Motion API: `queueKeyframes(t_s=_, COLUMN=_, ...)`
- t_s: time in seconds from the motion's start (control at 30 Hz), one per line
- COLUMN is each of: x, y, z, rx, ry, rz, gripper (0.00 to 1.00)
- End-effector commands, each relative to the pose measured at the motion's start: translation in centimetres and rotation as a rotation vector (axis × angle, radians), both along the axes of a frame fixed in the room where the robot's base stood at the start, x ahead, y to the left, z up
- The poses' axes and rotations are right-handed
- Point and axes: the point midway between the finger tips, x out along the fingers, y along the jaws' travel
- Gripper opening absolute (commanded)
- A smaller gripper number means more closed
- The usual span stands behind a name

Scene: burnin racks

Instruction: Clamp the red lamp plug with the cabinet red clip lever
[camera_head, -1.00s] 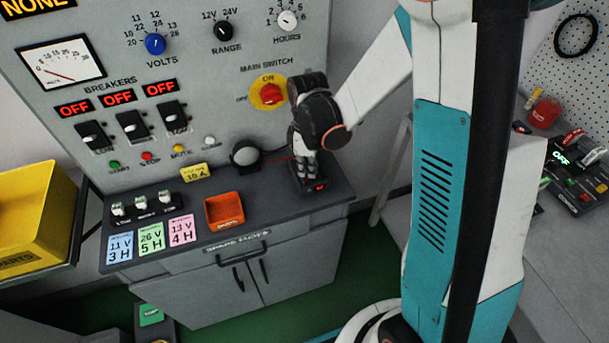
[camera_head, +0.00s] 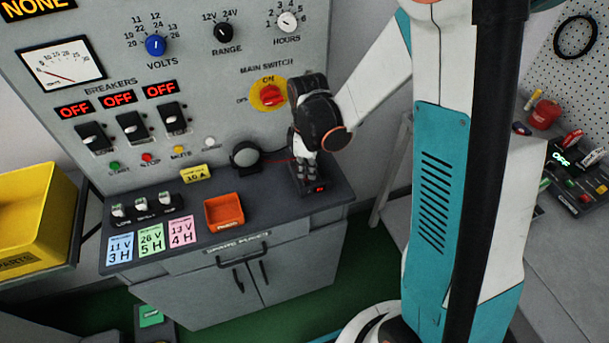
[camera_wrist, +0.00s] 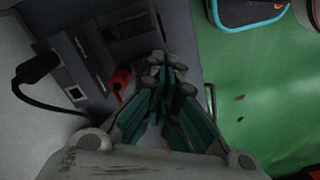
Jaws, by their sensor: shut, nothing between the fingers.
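My gripper (camera_head: 304,172) points down at the right end of the cabinet top (camera_head: 262,185), over a small dark block (camera_head: 322,188) with a small red patch on its front. In the wrist view my gripper (camera_wrist: 166,72) has its fingers together with nothing between them. A red lever-like part (camera_wrist: 121,82) stands just left of the fingers there, apparently the red clip lever. A thin red cable (camera_head: 278,160) runs toward the block behind my gripper. The red lamp plug cannot be made out clearly; my gripper hides part of that spot.
A round black lamp-like fixture (camera_head: 245,154) stands left of my gripper. An orange tray (camera_head: 224,212) and coloured cards (camera_head: 151,238) lie further left. The panel with a red main switch (camera_head: 271,95) rises behind. A black part with a cable (camera_wrist: 38,67) shows in the wrist view.

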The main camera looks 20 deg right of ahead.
Motion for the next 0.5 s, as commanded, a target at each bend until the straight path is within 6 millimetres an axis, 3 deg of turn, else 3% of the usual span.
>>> queueKeyframes(t_s=0.5, x=0.00, y=0.00, z=-0.49, rx=0.000, ry=0.000, rz=0.000, gripper=0.00)
